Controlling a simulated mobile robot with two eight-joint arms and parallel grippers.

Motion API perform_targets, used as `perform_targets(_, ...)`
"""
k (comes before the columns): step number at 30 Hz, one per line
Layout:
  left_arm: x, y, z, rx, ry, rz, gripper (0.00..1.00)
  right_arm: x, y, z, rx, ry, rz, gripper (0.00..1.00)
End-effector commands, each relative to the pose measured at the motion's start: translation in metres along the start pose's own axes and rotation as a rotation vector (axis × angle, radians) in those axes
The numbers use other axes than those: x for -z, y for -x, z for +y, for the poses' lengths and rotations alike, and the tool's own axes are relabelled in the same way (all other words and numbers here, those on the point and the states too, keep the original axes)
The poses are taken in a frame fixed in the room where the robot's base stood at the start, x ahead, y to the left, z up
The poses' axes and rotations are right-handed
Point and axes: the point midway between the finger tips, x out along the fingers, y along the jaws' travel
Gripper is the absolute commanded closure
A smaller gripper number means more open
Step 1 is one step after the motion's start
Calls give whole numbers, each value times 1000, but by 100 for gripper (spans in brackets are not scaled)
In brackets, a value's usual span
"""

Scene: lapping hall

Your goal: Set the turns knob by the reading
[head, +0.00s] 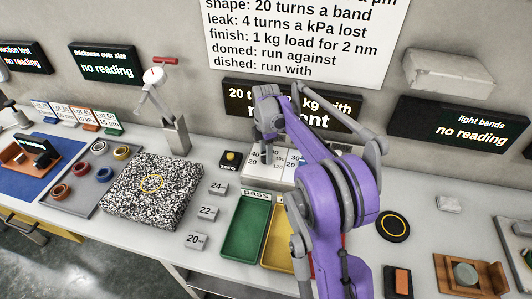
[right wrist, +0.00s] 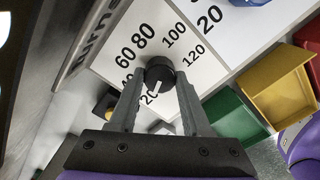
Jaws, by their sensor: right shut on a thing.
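The turns knob (right wrist: 160,72) is black and round with a white pointer mark, in the right wrist view. It sits on a white dial panel (right wrist: 185,65) numbered 20 to 120, under the word "turns". The mark points toward 20, at the bottom. My right gripper (right wrist: 158,88) is shut on the knob, a finger on each side. In the head view my right gripper (head: 266,156) is over the white control box (head: 262,174) and hides the knob. My left gripper is not in view.
The wall sign (head: 300,40) reads "shape: 20 turns a band". The light bands display (head: 464,127) and thickness display (head: 107,64) say "no reading". Green (head: 232,254) and yellow (head: 272,262) trays stand before the box. A speckled block (head: 140,205) is left.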

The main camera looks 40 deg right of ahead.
Motion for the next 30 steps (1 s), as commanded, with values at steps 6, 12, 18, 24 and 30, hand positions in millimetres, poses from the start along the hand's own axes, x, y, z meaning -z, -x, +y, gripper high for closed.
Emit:
perform_targets(6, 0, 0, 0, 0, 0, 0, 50, 0, 0, 0, 0, -2, 0, 100)
perform_targets(12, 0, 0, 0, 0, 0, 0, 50, 0, 0, 0, -1, -39, 0, 100)
perform_targets(18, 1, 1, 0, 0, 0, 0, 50, 0, 0, 0, -1, -146, 0, 100)
perform_targets(24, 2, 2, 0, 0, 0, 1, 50, 0, 1, 1, -1, -317, 0, 100)
perform_targets(30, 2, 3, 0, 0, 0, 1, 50, 0, 1, 1, -1, -508, 0, 100)
